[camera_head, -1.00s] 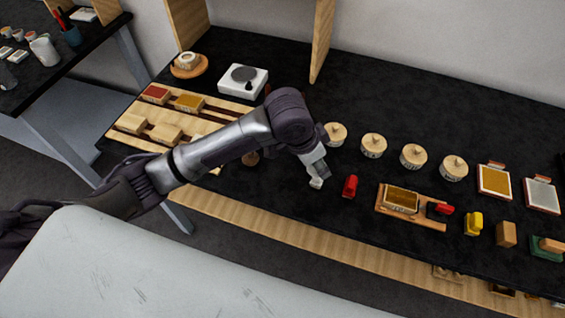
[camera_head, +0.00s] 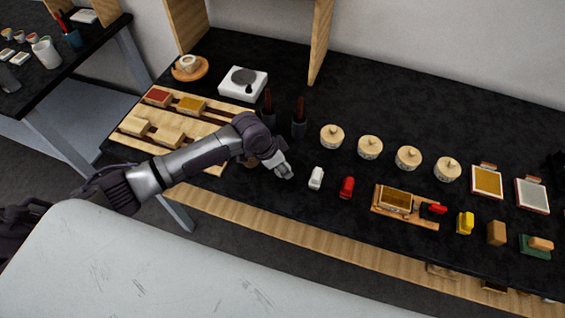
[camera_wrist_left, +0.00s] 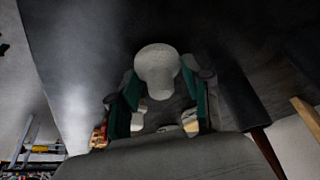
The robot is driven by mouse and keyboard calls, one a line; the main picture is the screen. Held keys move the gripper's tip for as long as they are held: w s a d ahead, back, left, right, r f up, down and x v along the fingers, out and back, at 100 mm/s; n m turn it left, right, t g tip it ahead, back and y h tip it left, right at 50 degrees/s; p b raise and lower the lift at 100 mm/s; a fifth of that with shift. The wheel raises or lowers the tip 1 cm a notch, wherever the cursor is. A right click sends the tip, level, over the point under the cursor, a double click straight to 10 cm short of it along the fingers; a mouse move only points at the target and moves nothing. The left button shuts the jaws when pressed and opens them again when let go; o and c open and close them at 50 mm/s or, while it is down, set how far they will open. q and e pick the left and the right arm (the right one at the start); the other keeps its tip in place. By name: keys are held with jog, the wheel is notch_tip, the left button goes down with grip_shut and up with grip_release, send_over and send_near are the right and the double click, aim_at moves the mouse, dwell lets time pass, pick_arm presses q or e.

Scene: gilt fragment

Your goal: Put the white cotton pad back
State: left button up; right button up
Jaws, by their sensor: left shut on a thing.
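My left gripper (camera_head: 287,174) is low over the near part of the black table. In the left wrist view my left gripper (camera_wrist_left: 157,98) has its green-lined fingers on either side of a pale, round-headed thing that looks like the white cotton pad (camera_wrist_left: 157,62). The gripper is shut on its narrower part. In the head view the pad is too small to tell from the pale fingertips. A separate small white upright piece (camera_head: 316,178) stands on the table just right of the gripper, apart from it. My right gripper is out of view.
A red piece (camera_head: 347,187) stands right of the white one. Beyond are a wooden tray (camera_head: 415,216), a yellow piece (camera_head: 465,223) and several lidded pots (camera_head: 370,147). A slatted wooden rack (camera_head: 125,138) lies left, behind my arm. Two dark upright holders (camera_head: 299,127) stand behind the gripper.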

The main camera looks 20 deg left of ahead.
pick_arm(q)
jog(key=shift+f, duration=0.15)
jog(key=o, duration=1)
jog(key=b+v, duration=0.1)
jog(key=v, duration=1.1)
